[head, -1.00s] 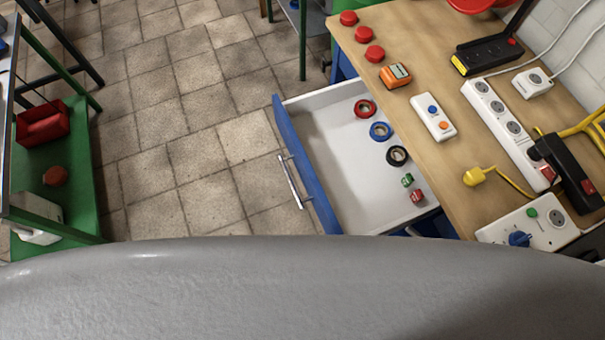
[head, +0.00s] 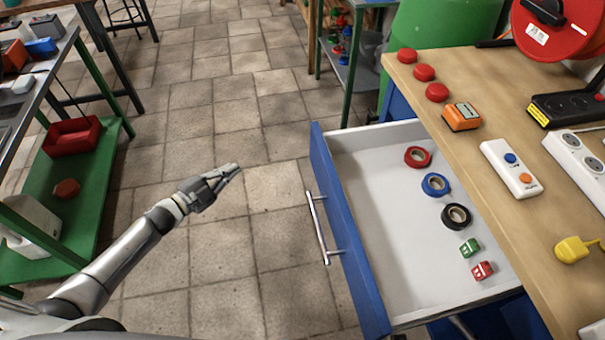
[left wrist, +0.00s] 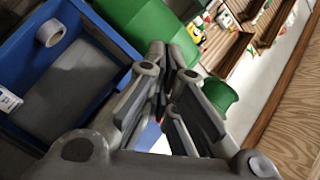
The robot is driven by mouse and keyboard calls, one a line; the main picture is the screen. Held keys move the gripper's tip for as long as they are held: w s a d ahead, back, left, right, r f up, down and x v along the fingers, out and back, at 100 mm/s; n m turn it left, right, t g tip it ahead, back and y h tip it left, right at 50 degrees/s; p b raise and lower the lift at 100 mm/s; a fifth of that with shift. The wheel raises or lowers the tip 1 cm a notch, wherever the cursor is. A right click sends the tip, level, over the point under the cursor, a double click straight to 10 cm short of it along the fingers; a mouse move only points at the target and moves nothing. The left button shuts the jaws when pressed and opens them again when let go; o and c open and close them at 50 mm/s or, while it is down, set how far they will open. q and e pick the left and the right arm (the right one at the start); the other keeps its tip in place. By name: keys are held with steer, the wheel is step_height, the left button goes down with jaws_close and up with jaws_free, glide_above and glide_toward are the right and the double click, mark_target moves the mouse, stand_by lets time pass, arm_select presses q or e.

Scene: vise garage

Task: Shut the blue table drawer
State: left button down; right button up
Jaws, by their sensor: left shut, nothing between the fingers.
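The blue table drawer (head: 345,235) is pulled out from under the wooden table (head: 470,150) in the head view. Its blue front with a silver handle (head: 318,228) faces left. Inside the drawer lie red tape (head: 418,157), blue tape (head: 435,185), black tape (head: 456,216), a green block (head: 469,248) and a red block (head: 483,271). My left gripper (head: 232,170) is shut and empty, above the tiled floor, left of the handle and apart from it. In the left wrist view, the left fingers (left wrist: 172,62) show close together. My right gripper is out of view.
On the table are red buttons (head: 424,73), an orange meter (head: 462,116), a white switch box (head: 511,167) and power strips. A green shelf unit (head: 75,190) stands left. The tiled floor between is clear. The left wrist view shows a blue bin (left wrist: 60,75).

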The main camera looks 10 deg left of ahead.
arm_select(q)
steer(key=d+r+m+g+h+b, duration=0.2)
steer(key=d+r+m+h+b, duration=0.15)
steer(key=r+m+h, duration=0.2)
steer(key=m+g+h+b, duration=0.3)
steer(key=m+g+b, duration=0.25)
steer(key=m, duration=0.35)
glide_toward(313, 154)
steer(key=x, duration=0.3)
steer(key=p+x, duration=0.1)
steer(key=x, duration=0.2)
steer(key=shift+s+r, duration=0.2)
steer(key=shift+w+d, duration=0.25)
steer(key=shift+d, duration=0.4)
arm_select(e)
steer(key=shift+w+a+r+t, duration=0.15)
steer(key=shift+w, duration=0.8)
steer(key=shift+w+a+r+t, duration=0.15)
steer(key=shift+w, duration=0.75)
